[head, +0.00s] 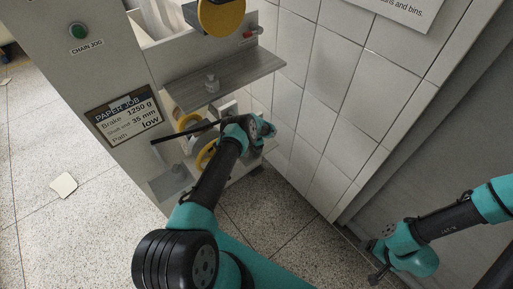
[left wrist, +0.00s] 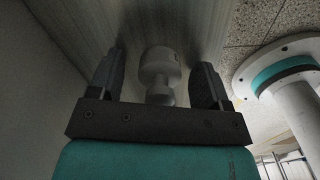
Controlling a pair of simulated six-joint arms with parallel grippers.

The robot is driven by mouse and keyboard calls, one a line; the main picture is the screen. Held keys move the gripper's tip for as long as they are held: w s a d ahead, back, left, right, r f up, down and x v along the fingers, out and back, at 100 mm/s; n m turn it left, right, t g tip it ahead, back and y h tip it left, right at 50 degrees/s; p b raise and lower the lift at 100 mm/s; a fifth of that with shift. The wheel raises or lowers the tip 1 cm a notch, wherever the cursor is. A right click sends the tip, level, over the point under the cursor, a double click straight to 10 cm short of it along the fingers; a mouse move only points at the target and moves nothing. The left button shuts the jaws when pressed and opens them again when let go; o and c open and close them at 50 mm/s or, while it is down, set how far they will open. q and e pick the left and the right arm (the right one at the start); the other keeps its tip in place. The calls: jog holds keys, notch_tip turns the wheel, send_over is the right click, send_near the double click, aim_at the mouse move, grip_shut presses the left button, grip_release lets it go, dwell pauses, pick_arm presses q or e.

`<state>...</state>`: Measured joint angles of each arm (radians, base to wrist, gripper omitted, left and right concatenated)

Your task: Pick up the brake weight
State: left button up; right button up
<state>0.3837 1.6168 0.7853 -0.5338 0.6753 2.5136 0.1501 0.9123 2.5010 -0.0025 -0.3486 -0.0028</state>
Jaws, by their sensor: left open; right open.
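A pale grey weight (left wrist: 160,68) with a round knob shows between the two dark fingers of my left gripper (left wrist: 162,78) in the left wrist view. The fingers are apart, with a gap on each side of it. I cannot tell how far beyond the fingertips it sits. In the head view the left fingers are hard to make out around the teal wrist. My right gripper (head: 377,275) is open and empty near the floor, at lower right.
The job sign (head: 124,114) reads brake 1250 g. A yellow roll (head: 221,14) is above the shelf; yellow rings (head: 188,122) and a dark bar (head: 180,133) are below. A tiled wall (head: 330,85) stands to the right. The speckled floor (head: 85,225) is mostly clear.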

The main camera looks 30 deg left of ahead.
pick_arm(q)
jog(key=shift+c, duration=0.3)
jog(key=c, duration=1.1)
